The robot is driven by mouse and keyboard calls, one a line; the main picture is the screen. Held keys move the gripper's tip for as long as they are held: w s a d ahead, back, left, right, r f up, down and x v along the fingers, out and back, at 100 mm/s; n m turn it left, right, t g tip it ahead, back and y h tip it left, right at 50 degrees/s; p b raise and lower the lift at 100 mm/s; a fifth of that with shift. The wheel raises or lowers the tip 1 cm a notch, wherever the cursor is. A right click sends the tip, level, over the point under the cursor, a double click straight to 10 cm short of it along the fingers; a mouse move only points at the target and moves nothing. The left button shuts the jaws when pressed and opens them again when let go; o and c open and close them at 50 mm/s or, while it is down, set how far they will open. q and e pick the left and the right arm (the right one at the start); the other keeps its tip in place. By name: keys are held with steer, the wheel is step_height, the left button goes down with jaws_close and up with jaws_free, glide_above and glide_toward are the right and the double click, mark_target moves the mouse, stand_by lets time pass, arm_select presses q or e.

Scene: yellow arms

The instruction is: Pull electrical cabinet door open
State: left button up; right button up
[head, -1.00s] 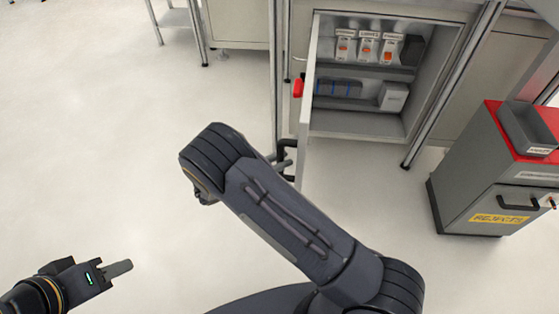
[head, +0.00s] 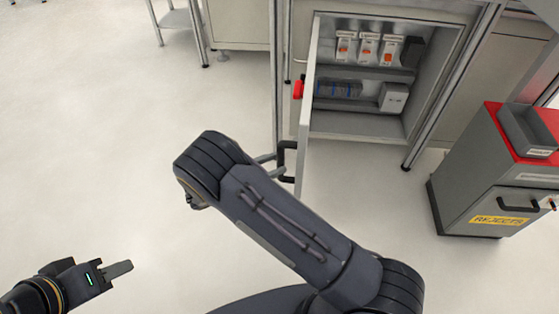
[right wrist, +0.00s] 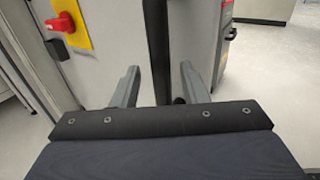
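The cabinet door (head: 307,105) stands swung well out from the cabinet (head: 345,125), seen almost edge-on in the head view, with the shelves exposed. Its black handle (head: 289,160) sits low on the door's outer face. In the right wrist view the handle (right wrist: 157,55) is a dark upright bar between my right fingers. My right gripper (right wrist: 158,88) is open, with gaps between its fingers and the handle; its fingertips (head: 274,167) are close to the handle. My left gripper (head: 122,269) is far from the door at lower left; its finger gap is not visible.
A red switch (head: 298,89) is on the door's outer face. Boxes (head: 367,48) stand on the cabinet shelves. A grey, red-topped rejects cart (head: 485,190) stands at right. Metal table legs flank the cabinet. The floor at left (head: 100,150) is clear.

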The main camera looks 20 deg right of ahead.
steer(key=a, duration=0.5)
steer(key=shift+s, duration=0.35)
steer(key=shift+a, duration=0.15)
